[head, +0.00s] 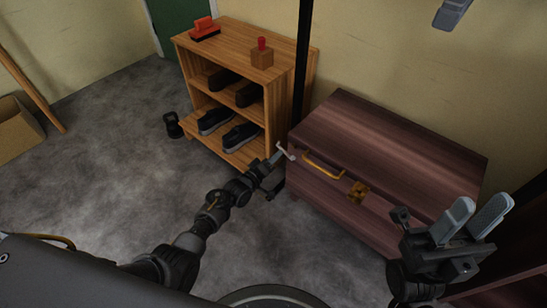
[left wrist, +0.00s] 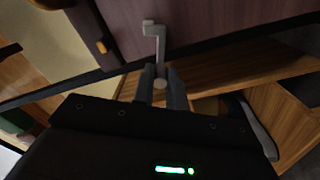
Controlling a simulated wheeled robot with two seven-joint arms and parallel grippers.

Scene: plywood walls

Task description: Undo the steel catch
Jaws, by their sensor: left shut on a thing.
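The steel catch (head: 286,152) is a small pale cranked lever at the left end of the dark reddish-brown chest's front (head: 385,215). In the left wrist view the catch (left wrist: 156,34) runs from the chest face (left wrist: 215,15) down to my fingers. My left gripper (head: 275,161) is shut on the catch's near end; its fingers (left wrist: 160,82) show on either side of the rounded end. My right gripper (head: 473,218) is open and empty, fingers apart, in front of the chest's right end.
A wooden shoe shelf (head: 226,56) holds dark shoes, with a red-topped brush (head: 205,31) and a small block (head: 262,57) on top. A dark post (head: 302,60) stands between.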

